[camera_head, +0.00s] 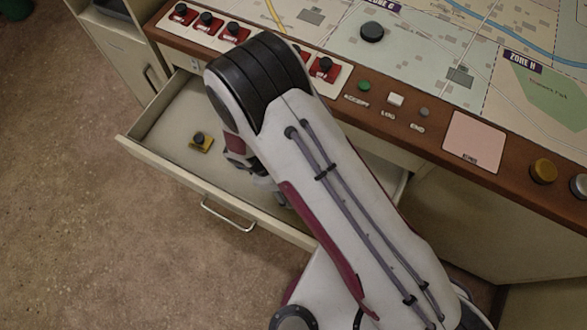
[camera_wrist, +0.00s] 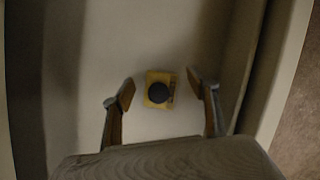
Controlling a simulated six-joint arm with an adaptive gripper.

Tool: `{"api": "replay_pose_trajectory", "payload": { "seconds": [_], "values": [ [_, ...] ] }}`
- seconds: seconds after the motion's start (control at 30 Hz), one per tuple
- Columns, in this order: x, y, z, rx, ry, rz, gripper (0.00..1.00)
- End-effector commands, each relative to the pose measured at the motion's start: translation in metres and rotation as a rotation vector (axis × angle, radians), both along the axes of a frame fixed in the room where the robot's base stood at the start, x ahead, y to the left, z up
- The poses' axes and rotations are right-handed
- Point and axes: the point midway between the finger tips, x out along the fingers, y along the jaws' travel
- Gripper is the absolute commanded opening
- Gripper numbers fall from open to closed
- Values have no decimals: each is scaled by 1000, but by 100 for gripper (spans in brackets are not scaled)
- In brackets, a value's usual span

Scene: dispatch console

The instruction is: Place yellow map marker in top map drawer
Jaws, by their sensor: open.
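The yellow map marker (camera_head: 201,143) is a small yellow square base with a black knob. It lies on the floor of the open top map drawer (camera_head: 165,165), toward its left end. In the wrist view the marker (camera_wrist: 159,89) sits between and slightly beyond the fingertips of my gripper (camera_wrist: 160,90). The fingers are spread apart, with a gap on each side of the marker. In the head view my arm covers the middle of the drawer and most of the gripper.
The console top carries a map with a black round piece (camera_head: 372,32), red-based switches (camera_head: 205,23) and coloured buttons along its wooden edge. The drawer front has a metal handle (camera_head: 228,215). Bare floor (camera_head: 70,220) lies to the left.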

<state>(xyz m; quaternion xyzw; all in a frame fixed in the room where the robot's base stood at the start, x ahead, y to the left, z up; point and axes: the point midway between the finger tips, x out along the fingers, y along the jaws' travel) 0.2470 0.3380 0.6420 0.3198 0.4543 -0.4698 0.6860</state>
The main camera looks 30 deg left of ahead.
Motion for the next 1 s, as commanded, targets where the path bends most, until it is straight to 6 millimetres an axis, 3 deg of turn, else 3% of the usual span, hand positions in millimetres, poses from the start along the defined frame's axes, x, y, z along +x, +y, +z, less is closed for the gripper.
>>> {"api": "replay_pose_trajectory", "payload": {
  "seconds": [0.7, 1.0],
  "values": [
    [-13, 33, 84, 1, -1, 2, 59],
    [-16, 37, 98, -1, 2, 1, 59]
  ]
}}
